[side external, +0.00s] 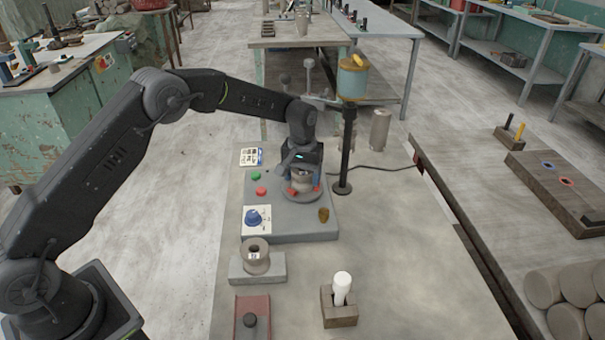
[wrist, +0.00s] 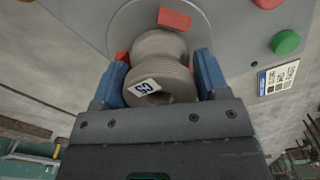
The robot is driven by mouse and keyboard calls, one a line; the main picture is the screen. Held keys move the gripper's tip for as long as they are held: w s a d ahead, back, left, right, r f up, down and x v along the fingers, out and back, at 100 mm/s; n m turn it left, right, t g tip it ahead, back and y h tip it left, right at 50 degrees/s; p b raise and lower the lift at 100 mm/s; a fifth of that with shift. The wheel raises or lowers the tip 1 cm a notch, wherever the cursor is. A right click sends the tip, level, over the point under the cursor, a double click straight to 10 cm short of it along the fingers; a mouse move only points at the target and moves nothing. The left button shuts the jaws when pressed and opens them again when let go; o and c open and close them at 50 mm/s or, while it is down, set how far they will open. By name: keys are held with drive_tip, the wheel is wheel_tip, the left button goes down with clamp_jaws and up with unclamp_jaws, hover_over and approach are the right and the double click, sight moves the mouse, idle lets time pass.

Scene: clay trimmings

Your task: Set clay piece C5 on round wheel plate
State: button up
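Clay piece C5 (wrist: 150,68) is a grey-beige, spool-shaped piece with a white label that reads C5 on its near end. In the side view, the piece (side external: 301,177) stands roughly upright over the round wheel plate (side external: 290,197). The plate also shows in the wrist view (wrist: 130,28). Whether the piece's bottom touches the plate is hard to tell. My gripper (wrist: 160,72) points down, with one blue finger on each side of the piece. The fingers look closed against its sides. The contact itself is partly hidden by the piece's near rim.
Red blocks (wrist: 173,19) sit around the plate. The grey wheel base carries green (side external: 255,174) and red buttons, a blue knob (side external: 253,216) and a small brown cup (side external: 323,215). A black post (side external: 346,150) stands close on the right.

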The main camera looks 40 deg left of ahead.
drive_tip(key=o, duration=0.4)
drive_tip(key=shift+c, duration=0.2)
